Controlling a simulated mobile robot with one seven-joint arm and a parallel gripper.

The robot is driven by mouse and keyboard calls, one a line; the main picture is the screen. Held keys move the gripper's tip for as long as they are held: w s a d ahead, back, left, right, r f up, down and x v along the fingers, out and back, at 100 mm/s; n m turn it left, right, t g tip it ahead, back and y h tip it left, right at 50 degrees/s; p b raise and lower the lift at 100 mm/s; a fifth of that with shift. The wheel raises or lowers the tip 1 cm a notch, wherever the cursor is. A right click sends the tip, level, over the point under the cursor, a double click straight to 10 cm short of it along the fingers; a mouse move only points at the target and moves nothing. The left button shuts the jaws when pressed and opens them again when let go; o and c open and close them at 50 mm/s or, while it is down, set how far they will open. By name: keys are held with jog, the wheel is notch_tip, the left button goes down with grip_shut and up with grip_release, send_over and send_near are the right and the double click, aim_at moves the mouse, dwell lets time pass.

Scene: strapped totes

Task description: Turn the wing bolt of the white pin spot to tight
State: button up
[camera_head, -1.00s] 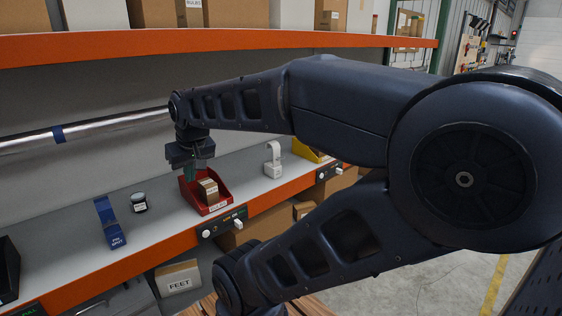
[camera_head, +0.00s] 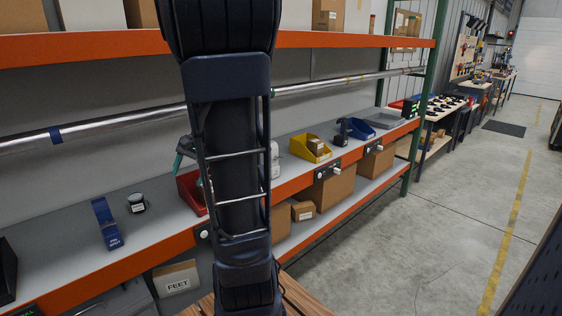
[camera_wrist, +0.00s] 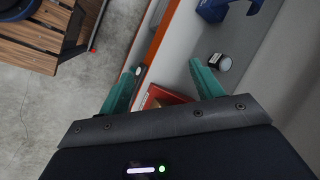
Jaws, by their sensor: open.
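A white hook-shaped fixture, which looks like the white pin spot (camera_head: 275,160), stands on the grey shelf. My arm hides most of it in the head view. Its wing bolt cannot be made out in either view. My gripper (camera_wrist: 162,70) is open and empty in the wrist view, its two teal fingers spread. It is above the shelf edge by the red bin (camera_head: 187,190), which also shows between and below the fingers in the wrist view (camera_wrist: 168,97). The white fixture is not visible in the wrist view.
A yellow bin (camera_head: 311,148) and a blue bin (camera_head: 356,129) are to the right. A metal pipe (camera_head: 320,86) runs above the shelf. The floor at right is clear.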

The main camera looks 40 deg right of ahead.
jog(key=w+d+f+m+t+y, duration=0.3)
jog(key=w+d+m, duration=0.3)
jog(key=d, duration=0.3)
jog(key=m+t+h, duration=0.8)
jog(key=m+t, duration=0.5)
jog(key=m, duration=0.8)
send_near(278, 158)
jog(key=w, duration=0.8)
jog(key=shift+d, duration=0.25)
jog(key=shift+w, duration=0.15)
jog(key=c, duration=1)
